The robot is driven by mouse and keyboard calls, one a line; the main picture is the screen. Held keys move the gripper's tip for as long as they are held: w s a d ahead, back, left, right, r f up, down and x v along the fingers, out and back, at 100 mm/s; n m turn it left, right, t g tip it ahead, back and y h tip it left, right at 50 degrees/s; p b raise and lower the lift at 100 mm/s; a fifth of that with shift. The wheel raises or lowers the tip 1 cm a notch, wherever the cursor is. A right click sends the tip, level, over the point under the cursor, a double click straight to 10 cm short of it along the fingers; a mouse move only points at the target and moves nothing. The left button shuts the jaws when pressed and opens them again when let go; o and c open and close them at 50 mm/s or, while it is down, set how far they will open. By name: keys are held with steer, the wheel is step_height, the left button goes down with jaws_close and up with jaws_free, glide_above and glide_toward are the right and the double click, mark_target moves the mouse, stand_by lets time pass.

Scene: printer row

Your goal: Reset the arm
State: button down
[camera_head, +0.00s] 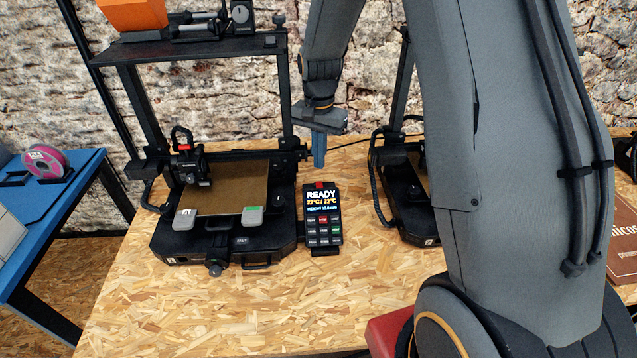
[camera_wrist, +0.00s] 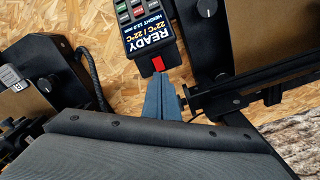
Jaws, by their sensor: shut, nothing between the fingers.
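My gripper (camera_head: 319,160) points down behind the control screen of the left printer, between the two printers. Its blue fingers are together with nothing between them. In the wrist view the shut fingers (camera_wrist: 162,92) lie close to the red button (camera_wrist: 158,64) at the screen's top edge in the picture; I cannot tell whether they touch it. The control screen (camera_head: 322,215) reads READY, 22°C / 22°C and a height line, with several keys below. My arm (camera_head: 440,100) bends over the table from the right and hides part of the second printer.
The left printer (camera_head: 240,245) has a brown bed and an upright frame close to my gripper. A second printer (camera_head: 405,195) stands right of it. A blue table (camera_head: 75,200) with a pink spool (camera_head: 45,161) is at the left. The wooden tabletop (camera_head: 230,310) is clear in front.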

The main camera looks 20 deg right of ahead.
steer(key=shift+r, duration=0.6)
steer(key=s+r+n+b, duration=0.1)
steer(key=s+n, duration=0.3)
steer(key=s, duration=0.6)
steer(key=s+r+n+t, duration=0.1)
steer(key=s+r+n, duration=0.2)
steer(key=s, duration=0.8)
steer(key=shift+a+n+b, duration=0.15)
steer(key=shift+n+b, duration=0.25)
steer(key=shift+n, duration=0.2)
